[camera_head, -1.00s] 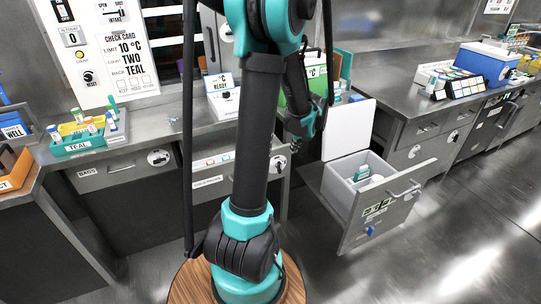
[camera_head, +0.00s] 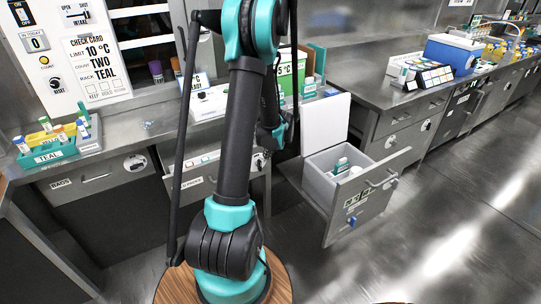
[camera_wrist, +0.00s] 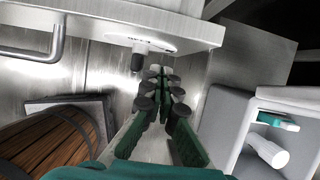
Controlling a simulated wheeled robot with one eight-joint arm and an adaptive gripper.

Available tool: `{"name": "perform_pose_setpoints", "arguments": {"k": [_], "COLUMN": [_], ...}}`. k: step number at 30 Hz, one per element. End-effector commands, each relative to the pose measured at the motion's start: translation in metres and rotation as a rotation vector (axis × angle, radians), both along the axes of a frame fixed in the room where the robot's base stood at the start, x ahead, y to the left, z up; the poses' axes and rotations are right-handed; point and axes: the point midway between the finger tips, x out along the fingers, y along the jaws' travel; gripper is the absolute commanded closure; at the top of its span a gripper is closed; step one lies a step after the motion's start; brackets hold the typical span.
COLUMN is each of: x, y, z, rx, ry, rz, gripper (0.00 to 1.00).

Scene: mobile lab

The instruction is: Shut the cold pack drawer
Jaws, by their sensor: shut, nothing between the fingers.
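The cold pack drawer (camera_head: 357,205) stands pulled out from the bench, right of my arm in the head view. Its grey front has a bar handle (camera_head: 381,178) and a blue piece below. Inside sits a light grey bin (camera_head: 322,168) holding a teal-and-white item, with a white lid panel (camera_head: 324,115) upright behind it. The bin also shows at the right of the wrist view (camera_wrist: 225,120). My gripper (camera_wrist: 160,75) is shut and empty, left of the bin and apart from it. In the head view it is partly hidden behind my arm.
A closed drawer with a handle (camera_wrist: 58,45) and a round dark knob (camera_wrist: 138,58) lies close ahead of my fingertips. The bench carries a teal tube rack (camera_head: 45,150), a green box (camera_head: 288,85) and a blue cooler (camera_head: 460,55). The floor at right is clear.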

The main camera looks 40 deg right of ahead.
Motion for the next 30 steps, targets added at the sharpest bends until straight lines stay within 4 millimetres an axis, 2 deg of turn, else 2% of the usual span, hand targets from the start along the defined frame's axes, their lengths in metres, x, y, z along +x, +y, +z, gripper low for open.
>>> {"name": "perform_pose_setpoints", "arguments": {"k": [6,23,30], "x": [0.019,0.024,0.042], "y": [-0.005,-0.006,-0.011], "z": [0.000,0.000,0.000], "rx": [0.000,0.000,0.000], "ry": [0.000,0.000,0.000], "rz": [0.000,0.000,0.001], "gripper": [1.00,1.00,1.00]}}
